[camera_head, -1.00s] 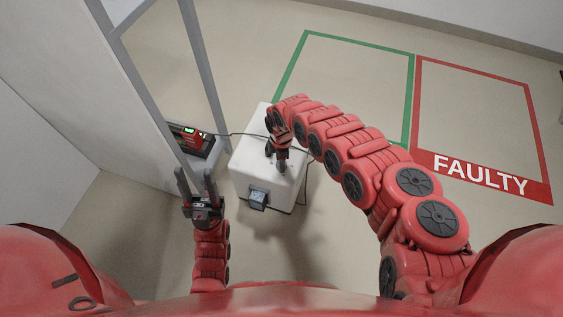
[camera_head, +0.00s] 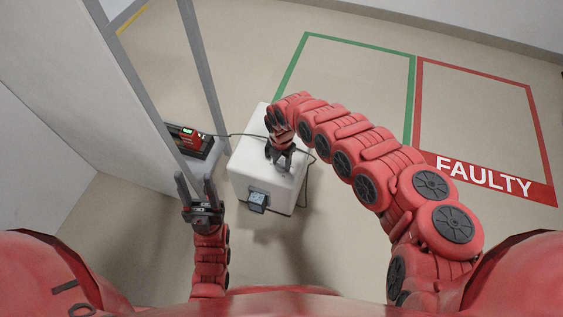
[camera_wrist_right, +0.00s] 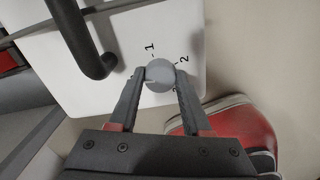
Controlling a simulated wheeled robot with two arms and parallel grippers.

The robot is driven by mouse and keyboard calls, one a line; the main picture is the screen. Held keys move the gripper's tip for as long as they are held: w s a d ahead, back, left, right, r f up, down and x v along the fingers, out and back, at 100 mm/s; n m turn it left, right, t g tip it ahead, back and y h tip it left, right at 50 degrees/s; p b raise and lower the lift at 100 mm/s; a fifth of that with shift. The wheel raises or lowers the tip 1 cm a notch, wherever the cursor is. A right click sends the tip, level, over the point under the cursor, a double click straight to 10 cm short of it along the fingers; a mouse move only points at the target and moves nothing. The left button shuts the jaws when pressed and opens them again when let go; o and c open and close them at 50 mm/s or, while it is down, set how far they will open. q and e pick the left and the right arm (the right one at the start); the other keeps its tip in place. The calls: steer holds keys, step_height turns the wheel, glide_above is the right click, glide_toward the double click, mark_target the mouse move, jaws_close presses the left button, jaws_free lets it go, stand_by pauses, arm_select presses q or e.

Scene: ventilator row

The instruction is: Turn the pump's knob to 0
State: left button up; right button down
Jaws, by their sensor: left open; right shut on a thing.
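The pump (camera_head: 243,165) is a white box standing on the floor in the head view. Its round grey knob (camera_wrist_right: 161,70) shows in the right wrist view on the white panel, with the marks 1 and 2 printed beside it; other marks are partly hidden. My right gripper (camera_head: 281,158) is over the pump's top, shut on the knob with a finger on either side. Which mark the knob points to is unclear. My left gripper (camera_head: 195,182) is open and empty, to the left of the pump.
A dark handle bar (camera_wrist_right: 80,40) rises close to the knob. A grey box (camera_head: 257,200) sits on the pump's near side. Green (camera_head: 410,90) and red (camera_head: 490,177) floor frames lie right, empty.

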mark_target(281, 164)
steer(key=shift+n, duration=0.5)
steer(key=shift+c, duration=1.7)
jaws_free()
step_height(281, 164, up, 17)
steer(key=p, duration=0.6)
steer(key=shift+r, duration=0.2)
